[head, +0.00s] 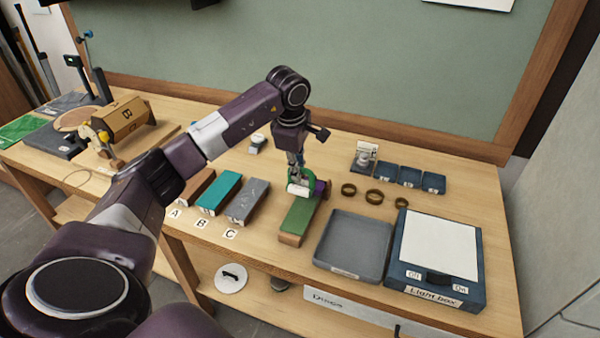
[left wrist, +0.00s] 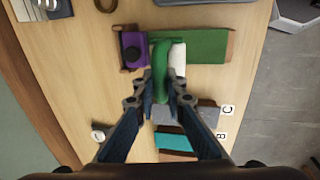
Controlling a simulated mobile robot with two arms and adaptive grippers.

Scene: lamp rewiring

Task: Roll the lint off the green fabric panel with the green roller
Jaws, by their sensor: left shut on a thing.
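The green fabric panel (head: 299,215) lies on a wooden base on the table; it also shows in the left wrist view (left wrist: 208,46). My left gripper (head: 296,170) points down over the panel's far end and is shut on the green handle of the green roller (left wrist: 161,72). The roller's white cylinder (left wrist: 178,59) lies across the panel's far end; I cannot tell whether it touches the fabric. A purple block with a black knob (left wrist: 133,50) sits at the far end of the base. No lint can be made out. My right gripper is not in view.
Grey (head: 249,202) and teal (head: 218,191) panels lie left of the green one. A grey tray (head: 354,240) and a light box (head: 438,247) stand to the right. Brass rings (head: 374,196) and small blue trays (head: 410,176) lie behind them.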

